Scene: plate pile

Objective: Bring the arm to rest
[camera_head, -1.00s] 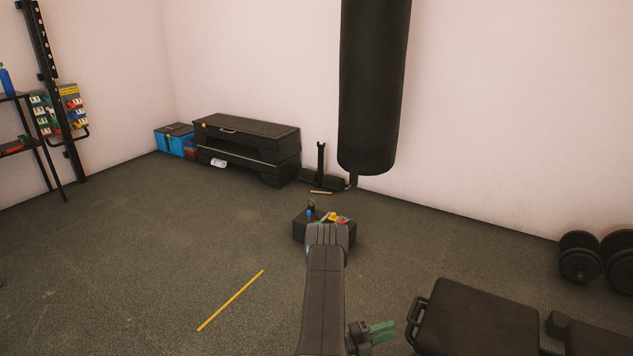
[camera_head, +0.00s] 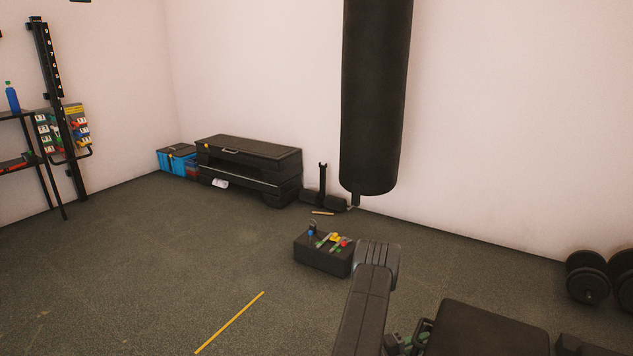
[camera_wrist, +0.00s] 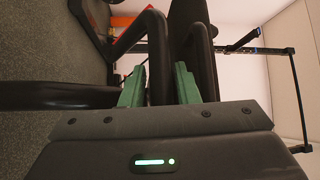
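My gripper (camera_wrist: 160,84) shows in the wrist view with its two green fingers apart. Dark tubes of gym equipment (camera_wrist: 153,35) show beyond and between the fingers; I cannot tell how near they are. I see nothing clearly held. In the head view, my gripper (camera_head: 405,344) is low in the picture, partly hidden by my arm and close to the handle of the black bench (camera_head: 487,329). My forearm reaches up in front of the black box (camera_head: 320,256).
The black box on the floor bears several small coloured items. A yellow strip (camera_head: 229,322) lies on open floor to the left. A punching bag (camera_head: 376,95) hangs at the back. Dumbbells (camera_head: 588,278) stand at the right. A stepped black bench (camera_head: 248,165) stands by the wall.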

